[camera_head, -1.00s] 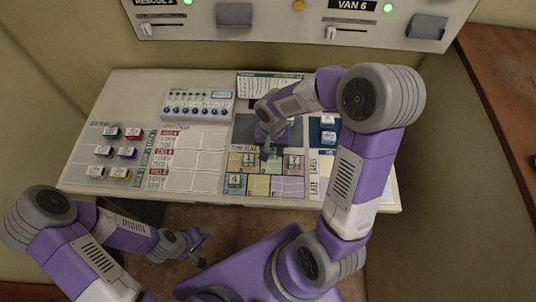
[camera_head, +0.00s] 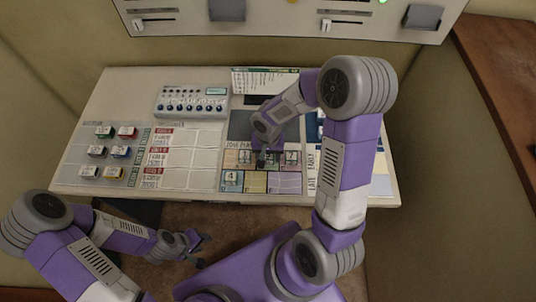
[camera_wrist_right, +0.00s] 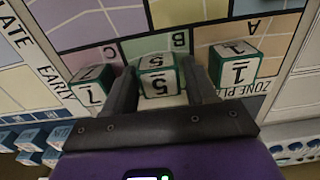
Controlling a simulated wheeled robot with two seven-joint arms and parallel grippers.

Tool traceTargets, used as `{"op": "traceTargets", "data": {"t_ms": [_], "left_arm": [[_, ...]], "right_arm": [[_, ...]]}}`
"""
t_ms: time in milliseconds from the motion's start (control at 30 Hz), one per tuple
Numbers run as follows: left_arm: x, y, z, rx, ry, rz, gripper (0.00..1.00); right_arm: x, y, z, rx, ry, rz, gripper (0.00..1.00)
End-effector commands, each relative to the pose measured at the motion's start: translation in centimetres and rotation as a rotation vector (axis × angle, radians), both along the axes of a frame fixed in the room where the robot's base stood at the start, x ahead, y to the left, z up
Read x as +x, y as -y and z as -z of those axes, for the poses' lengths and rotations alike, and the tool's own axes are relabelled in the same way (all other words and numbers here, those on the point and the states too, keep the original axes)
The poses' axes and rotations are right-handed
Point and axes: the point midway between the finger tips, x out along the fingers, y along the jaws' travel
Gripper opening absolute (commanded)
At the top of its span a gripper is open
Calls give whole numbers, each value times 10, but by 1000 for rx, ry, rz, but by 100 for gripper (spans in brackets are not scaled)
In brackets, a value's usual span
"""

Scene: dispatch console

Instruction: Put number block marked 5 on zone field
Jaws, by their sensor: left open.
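The number block marked 5 (camera_wrist_right: 158,78), white with green edges, stands by the letter B between my right gripper's fingers (camera_wrist_right: 160,90) in the right wrist view. I cannot tell whether the fingers press on it or only flank it. In the head view my right gripper (camera_head: 262,157) is low over the zone plan (camera_head: 285,182), a sheet of coloured fields, and mostly hides block 5. Block 1 (camera_wrist_right: 238,66) and block 7 (camera_wrist_right: 92,85) stand on either side. Block 4 (camera_head: 232,177) is on the sheet's left. My left gripper (camera_head: 198,248) is open and empty in front of the console.
Several blue blocks (camera_wrist_right: 30,140) lie in the wrist view's lower left. A panel with sliders (camera_head: 280,20) rises behind.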

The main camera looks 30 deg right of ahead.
Motion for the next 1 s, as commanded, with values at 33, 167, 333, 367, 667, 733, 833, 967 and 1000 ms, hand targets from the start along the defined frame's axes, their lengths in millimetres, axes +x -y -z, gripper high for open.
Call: {"op": "traceTargets", "data": {"t_ms": [33,167,333,367,667,733,833,967,1000], "left_arm": [[0,0,-1,0,0,0,43],[0,0,-1,0,0,0,43],[0,0,-1,0,0,0,43],[0,0,-1,0,0,0,43],[0,0,-14,0,0,0,43],[0,0,-18,0,0,0,43],[0,0,-22,0,0,0,43],[0,0,-26,0,0,0,43],[0,0,-27,0,0,0,43]], "right_arm": [[0,0,0,0,0,0,65],[0,0,0,0,0,0,72],[0,0,-1,0,0,0,72],[0,0,-1,0,0,0,72],[1,0,-41,0,6,1,72],[1,0,-58,-1,7,1,72],[1,0,-80,-1,5,1,72],[1,0,-103,0,4,2,72],[1,0,-108,0,4,0,72]]}}
